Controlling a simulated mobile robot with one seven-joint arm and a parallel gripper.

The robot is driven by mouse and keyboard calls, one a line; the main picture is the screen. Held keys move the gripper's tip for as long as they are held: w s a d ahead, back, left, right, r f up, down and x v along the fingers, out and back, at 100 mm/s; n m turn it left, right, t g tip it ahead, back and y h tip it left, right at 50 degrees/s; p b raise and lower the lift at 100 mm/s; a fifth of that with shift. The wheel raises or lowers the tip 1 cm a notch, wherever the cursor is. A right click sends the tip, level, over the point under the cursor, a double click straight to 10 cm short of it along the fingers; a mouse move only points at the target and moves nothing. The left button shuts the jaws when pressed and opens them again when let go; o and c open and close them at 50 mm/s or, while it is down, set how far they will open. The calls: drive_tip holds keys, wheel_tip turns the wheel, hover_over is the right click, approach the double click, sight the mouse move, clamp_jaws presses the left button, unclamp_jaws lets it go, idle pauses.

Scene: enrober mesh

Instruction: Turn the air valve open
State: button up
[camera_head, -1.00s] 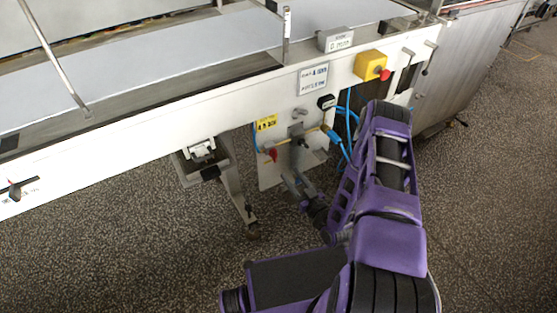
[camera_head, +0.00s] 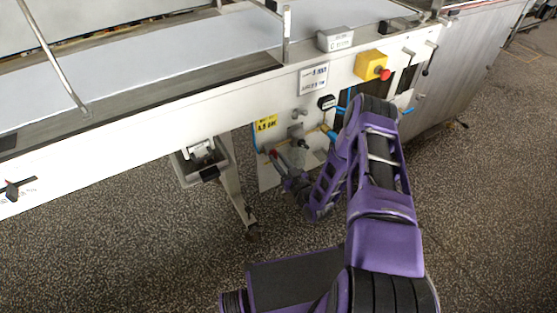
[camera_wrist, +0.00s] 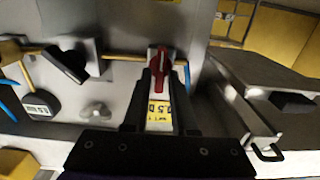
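The air valve's red handle (camera_head: 273,154) is low on the white machine panel, beside a thin brass pipe. In the wrist view the red handle (camera_wrist: 162,72) lies lengthwise between my two black fingers. My gripper (camera_head: 277,162) is at the valve, partly hidden by my arm in the head view. In the wrist view my gripper (camera_wrist: 164,72) shows its fingers on either side of the handle, with a small gap seeming to remain. I cannot tell whether either finger touches it. The valve body behind the handle is mostly hidden.
A yellow label (camera_head: 266,124) is just above the valve. A silver knob (camera_head: 299,113), a black box (camera_head: 326,102) and blue hoses (camera_wrist: 10,92) are close by. A yellow box with a red button (camera_head: 371,66) is higher right. A machine leg (camera_head: 236,197) stands left.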

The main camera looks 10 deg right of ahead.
clamp_jaws()
drive_tip(key=shift+m, duration=0.3)
drive_tip(key=m, duration=1.7)
drive_tip(key=shift+d+f, duration=0.3)
drive_tip(key=shift+f, duration=0.05)
drive_tip(key=shift+m, duration=0.3)
drive_tip(key=shift+o, duration=2)
unclamp_jaws()
